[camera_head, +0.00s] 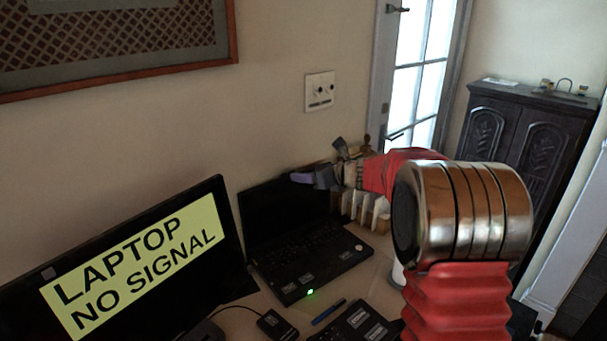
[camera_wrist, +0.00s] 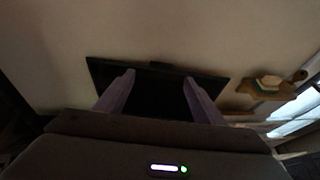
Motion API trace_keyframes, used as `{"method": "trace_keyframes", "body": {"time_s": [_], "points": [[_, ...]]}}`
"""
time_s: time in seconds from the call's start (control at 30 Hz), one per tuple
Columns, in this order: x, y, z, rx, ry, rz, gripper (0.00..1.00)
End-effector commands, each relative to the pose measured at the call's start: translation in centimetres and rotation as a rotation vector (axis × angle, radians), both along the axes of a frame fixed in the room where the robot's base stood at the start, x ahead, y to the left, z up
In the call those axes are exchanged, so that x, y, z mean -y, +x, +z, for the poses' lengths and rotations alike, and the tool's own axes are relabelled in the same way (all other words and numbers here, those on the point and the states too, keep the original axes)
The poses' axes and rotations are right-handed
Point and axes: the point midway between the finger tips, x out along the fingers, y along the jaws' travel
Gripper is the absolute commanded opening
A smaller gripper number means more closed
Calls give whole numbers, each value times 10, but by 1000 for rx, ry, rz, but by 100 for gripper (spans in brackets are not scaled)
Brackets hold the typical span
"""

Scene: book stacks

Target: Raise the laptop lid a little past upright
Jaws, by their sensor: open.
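The black laptop (camera_head: 312,258) stands on the desk with its lid (camera_head: 272,215) raised, roughly upright; I cannot tell the exact angle. Its keyboard base faces me and a green light glows on the front edge. My gripper (camera_head: 301,177) is at the lid's upper right edge, its purple fingers partly hidden. In the wrist view my gripper (camera_wrist: 158,80) is open, its two purple fingers apart before a dark panel (camera_wrist: 155,95) that appears to be the lid. I cannot tell whether the fingers touch it.
A monitor (camera_head: 125,265) reading "LAPTOP NO SIGNAL" stands close on the left. A small black device (camera_head: 278,325), a blue pen (camera_head: 329,311) and a dark keypad-like device (camera_head: 356,323) lie in front. Upright pale items (camera_head: 362,208) stand behind on the right. The wall is close behind.

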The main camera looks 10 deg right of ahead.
Motion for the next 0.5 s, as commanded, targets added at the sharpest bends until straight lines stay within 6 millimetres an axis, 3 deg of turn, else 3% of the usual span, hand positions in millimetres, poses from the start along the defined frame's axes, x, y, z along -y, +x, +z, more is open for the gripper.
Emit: {"method": "trace_keyframes", "body": {"time_s": [0.2, 0.5], "points": [[12, -24, 12, 1, 0, -1, 62], [16, -34, 15, 0, 0, -1, 62]]}}
